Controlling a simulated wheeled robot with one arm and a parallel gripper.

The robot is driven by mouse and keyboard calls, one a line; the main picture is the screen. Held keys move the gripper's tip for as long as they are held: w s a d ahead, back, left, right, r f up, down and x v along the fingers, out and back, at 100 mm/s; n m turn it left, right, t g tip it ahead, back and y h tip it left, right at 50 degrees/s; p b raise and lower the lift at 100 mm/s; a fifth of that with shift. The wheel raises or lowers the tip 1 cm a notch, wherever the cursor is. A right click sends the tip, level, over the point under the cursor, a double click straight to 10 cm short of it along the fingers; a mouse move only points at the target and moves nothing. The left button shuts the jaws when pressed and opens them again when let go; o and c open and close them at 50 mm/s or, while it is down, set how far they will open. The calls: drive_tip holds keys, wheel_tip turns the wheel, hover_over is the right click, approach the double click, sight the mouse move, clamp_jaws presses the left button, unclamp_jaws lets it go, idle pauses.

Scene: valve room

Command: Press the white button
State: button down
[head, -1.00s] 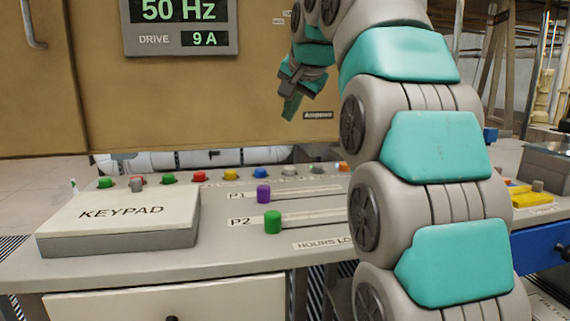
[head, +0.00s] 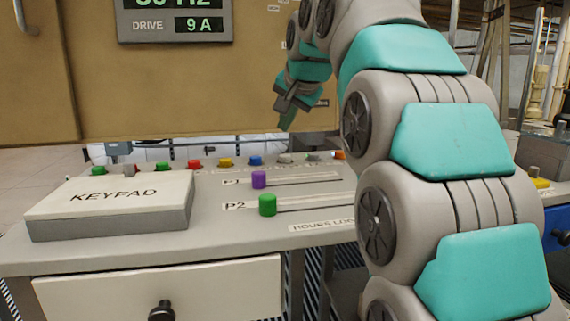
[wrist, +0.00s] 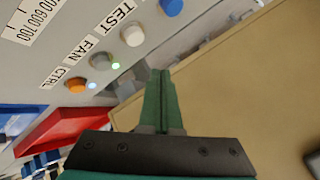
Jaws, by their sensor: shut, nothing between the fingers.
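The white button (wrist: 132,35) shows in the wrist view beside the label TEST, between a blue button (wrist: 171,7) and a grey button (wrist: 100,62). In the head view the white button (head: 285,158) is small, in the row along the back of the console. My gripper (head: 286,122) is shut and empty, with its green fingers pointing down above the row near that button. In the wrist view my gripper (wrist: 160,76) has its fingertips below and to the right of the white button, apart from it in the picture.
An orange button (wrist: 75,86) lies at the row's end. Red (head: 194,164) and yellow (head: 225,162) buttons stand left of the blue one. Purple (head: 259,180) and green (head: 267,205) slider knobs and a keypad box (head: 110,205) are in front. A tan cabinet (head: 180,90) stands behind.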

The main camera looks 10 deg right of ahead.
sight(285, 157)
drive_tip(key=shift+f+b, duration=0.7)
drive_tip(key=shift+f, duration=1.2)
idle(0.5)
drive_tip(key=shift+f, duration=0.35)
drive_tip(key=shift+f+b, duration=0.35)
drive_tip(key=shift+f, duration=0.15)
idle(0.6)
idle(0.3)
drive_tip(key=shift+r+p, duration=0.7)
drive_tip(key=shift+r, duration=0.25)
drive_tip(key=shift+r+p, duration=1.9)
drive_tip(key=shift+r, duration=0.65)
